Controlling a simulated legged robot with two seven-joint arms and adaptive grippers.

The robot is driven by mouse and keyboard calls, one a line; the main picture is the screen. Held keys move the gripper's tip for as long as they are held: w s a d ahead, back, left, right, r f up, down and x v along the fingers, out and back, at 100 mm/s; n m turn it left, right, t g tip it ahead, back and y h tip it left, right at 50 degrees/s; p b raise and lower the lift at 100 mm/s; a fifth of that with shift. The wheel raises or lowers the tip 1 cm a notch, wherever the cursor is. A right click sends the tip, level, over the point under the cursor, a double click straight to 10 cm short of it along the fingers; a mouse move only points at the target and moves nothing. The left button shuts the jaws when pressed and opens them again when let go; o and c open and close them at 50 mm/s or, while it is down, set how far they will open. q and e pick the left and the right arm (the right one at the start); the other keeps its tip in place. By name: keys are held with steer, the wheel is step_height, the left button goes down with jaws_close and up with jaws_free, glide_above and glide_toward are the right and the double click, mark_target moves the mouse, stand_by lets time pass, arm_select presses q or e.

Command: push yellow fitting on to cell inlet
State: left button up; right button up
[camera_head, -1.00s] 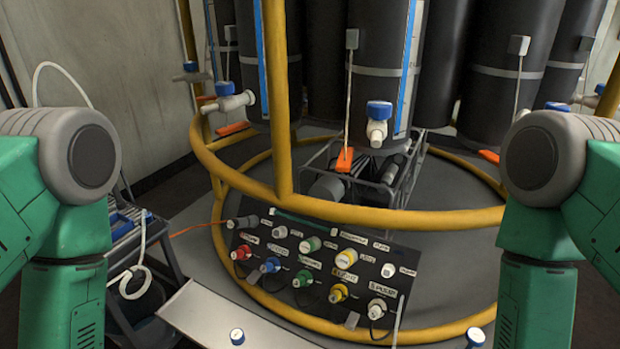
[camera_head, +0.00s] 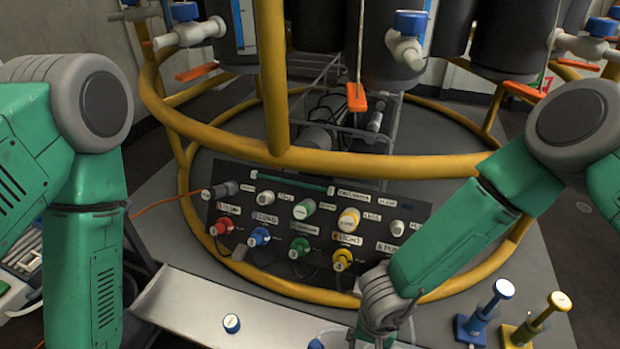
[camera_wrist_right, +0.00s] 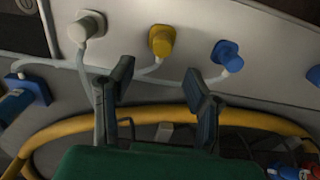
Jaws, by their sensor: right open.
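A yellow fitting (camera_wrist_right: 161,40) on a pale hose shows in the right wrist view, beyond my fingertips, between a white fitting (camera_wrist_right: 87,27) and a blue one (camera_wrist_right: 226,55). My right gripper (camera_wrist_right: 157,84) is open with nothing between its fingers. In the head view, a dark panel (camera_head: 425,208) carries several coloured fittings, including a yellow one (camera_head: 342,259) in its lower row and a pale yellow one (camera_head: 348,219) above it. The labels are too small to tell which is the cell inlet. My left gripper is out of view.
A yellow ring rail (camera_head: 400,166) and post stand around the panel. A pale tray (camera_head: 190,300) with a blue-capped piece (camera_head: 231,323) lies in front. Blue (camera_head: 482,310) and yellow (camera_head: 540,318) plunger-like pieces stand at right. White valves (camera_head: 190,32) hang above.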

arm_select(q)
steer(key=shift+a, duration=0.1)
arm_select(e)
steer(key=shift+a, duration=0.1)
steer(key=shift+a, duration=0.1)
steer(key=shift+a+f+b, duration=0.15)
steer(key=shift+f+b, duration=0.15)
steer(key=shift+b, duration=0.05)
steer(key=f+b, duration=0.5)
steer(key=shift+d, duration=0.25)
step_height(320, 180, down, 3)
steer(key=shift+a+r+b, duration=0.1)
steer(key=shift+r+b, duration=0.05)
steer(key=shift+b, duration=0.45)
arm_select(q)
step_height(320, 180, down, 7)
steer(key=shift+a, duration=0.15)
arm_select(e)
steer(key=shift+f, duration=0.35)
arm_select(q)
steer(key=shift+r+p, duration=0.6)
steer(key=shift+p, duration=0.05)
